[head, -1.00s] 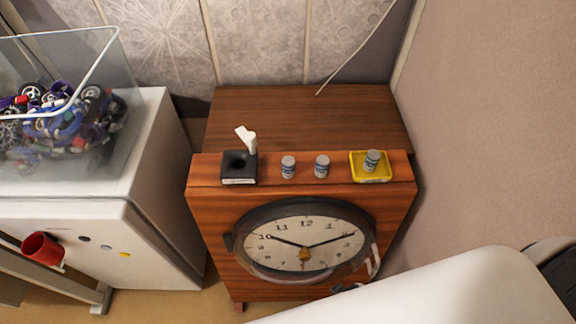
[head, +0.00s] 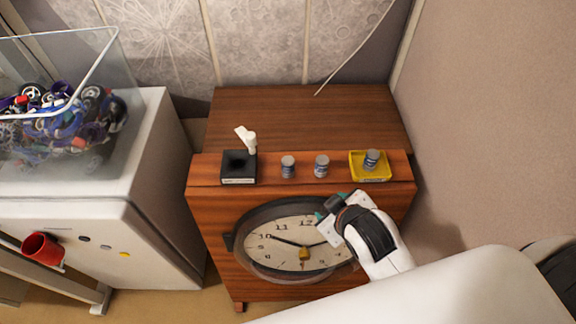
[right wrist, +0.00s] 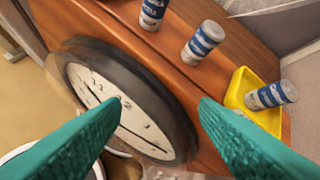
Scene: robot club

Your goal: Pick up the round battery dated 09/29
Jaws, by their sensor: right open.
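Three round grey-and-blue batteries stand along the top of the wooden clock cabinet. The left battery (head: 288,167) and the middle battery (head: 321,166) stand upright on bare wood. The right battery (head: 371,160) is in a yellow tray (head: 356,177). The right wrist view also shows the left battery (right wrist: 152,14), the middle battery (right wrist: 203,42) and the right battery (right wrist: 272,95). No date is readable on any. My right gripper (head: 329,206) is open and empty in front of the clock, below and apart from the batteries; its teal fingers frame the wrist view (right wrist: 160,106). My left gripper is out of view.
A black holder (head: 239,176) with a round hole and a white piece (head: 247,140) behind it stand left of the batteries. The clock (head: 270,225) fills the cabinet front. A wall (head: 480,130) rises on the right. The brown surface behind the batteries is clear.

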